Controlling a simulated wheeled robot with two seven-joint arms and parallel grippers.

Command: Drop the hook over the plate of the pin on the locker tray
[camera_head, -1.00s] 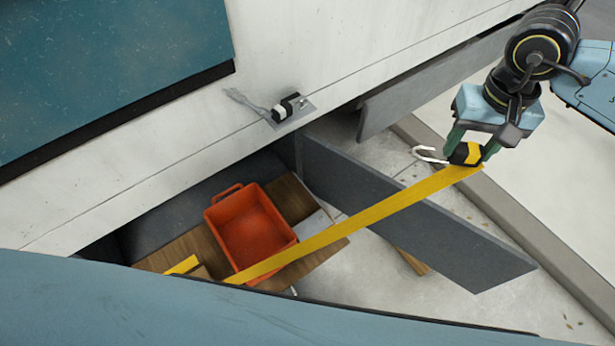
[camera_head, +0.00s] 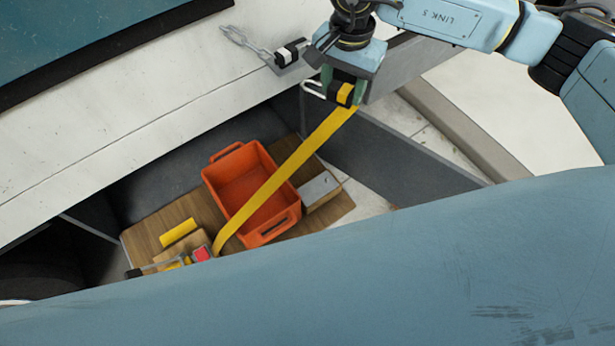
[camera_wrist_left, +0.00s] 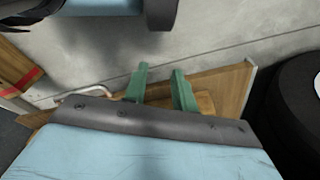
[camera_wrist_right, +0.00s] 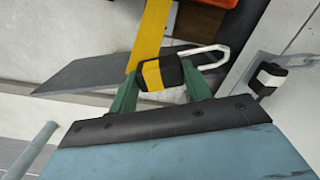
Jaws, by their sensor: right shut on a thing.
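The pale wire hook (camera_head: 313,89) extends from a black-and-yellow block (camera_head: 346,93) on a yellow strap (camera_head: 290,170). My right gripper (camera_head: 343,97) is shut on this block, with the hook pointing left and free. In the right wrist view the block (camera_wrist_right: 161,74) sits between the green fingers, the hook (camera_wrist_right: 212,57) beside it. A black-and-white block (camera_head: 290,52) sits on a grey plate (camera_head: 284,67) on the pale side rail, close to the hook but apart. I cannot make out a pin on the wooden tray (camera_head: 147,235). My left gripper (camera_wrist_left: 160,72) is open and apparently empty.
An orange crate (camera_head: 238,180) stands on the wooden tray, near a grey-topped block (camera_head: 319,189) and a red piece (camera_head: 202,254). A dark open panel (camera_head: 390,155) hangs below my right gripper.

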